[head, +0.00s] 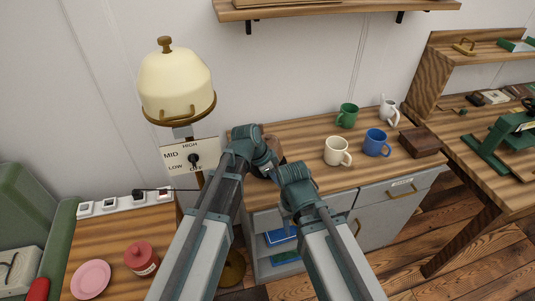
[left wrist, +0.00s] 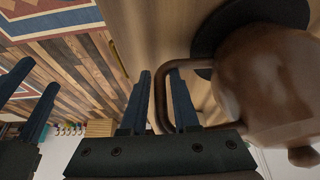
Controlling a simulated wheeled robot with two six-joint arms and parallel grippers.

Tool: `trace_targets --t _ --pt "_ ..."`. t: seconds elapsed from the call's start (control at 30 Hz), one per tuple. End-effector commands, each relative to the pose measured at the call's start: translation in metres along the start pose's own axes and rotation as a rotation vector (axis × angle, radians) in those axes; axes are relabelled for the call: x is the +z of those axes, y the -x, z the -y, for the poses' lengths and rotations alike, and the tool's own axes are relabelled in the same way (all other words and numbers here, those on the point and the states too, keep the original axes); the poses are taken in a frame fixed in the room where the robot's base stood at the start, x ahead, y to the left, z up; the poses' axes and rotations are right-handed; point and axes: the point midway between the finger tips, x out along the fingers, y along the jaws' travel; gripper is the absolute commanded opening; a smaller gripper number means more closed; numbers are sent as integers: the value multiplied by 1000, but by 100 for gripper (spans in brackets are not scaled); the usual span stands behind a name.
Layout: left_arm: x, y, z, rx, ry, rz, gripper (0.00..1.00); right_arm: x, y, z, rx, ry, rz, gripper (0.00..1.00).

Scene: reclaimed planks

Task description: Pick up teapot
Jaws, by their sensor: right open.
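The brown teapot (left wrist: 270,85) fills the right of the left wrist view, standing over a dark round base. In the head view only a brown part of it (head: 276,150) shows on the wooden counter, mostly hidden behind my arm. My left gripper (left wrist: 160,75) is at the teapot's handle (left wrist: 162,108). Its two fingers lie on either side of the handle's bar; whether they press on it cannot be told. My right gripper (head: 264,168) is open and empty, close to the left one. It also shows at the left edge of the left wrist view.
A green mug (head: 347,116), a cream mug (head: 337,151), a blue mug (head: 376,143), a white jug (head: 389,110) and a wooden box (head: 420,142) stand right on the counter. A cream dome lamp (head: 175,85) is at left. A red jar (head: 141,258) and pink plate (head: 90,279) are lower left.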

Motion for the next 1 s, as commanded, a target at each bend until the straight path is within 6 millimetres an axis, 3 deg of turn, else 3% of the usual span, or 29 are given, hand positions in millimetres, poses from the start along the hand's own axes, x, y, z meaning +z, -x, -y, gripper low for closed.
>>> trace_targets --t 0.03,0.13,1.0 --pt "0 0 0 0 0 0 18 0 0 0 0 0 0 50" --pt "0 0 0 0 0 0 0 0 0 0 0 0 0 50" --pt "0 0 0 0 0 0 0 0 0 0 0 0 0 50"
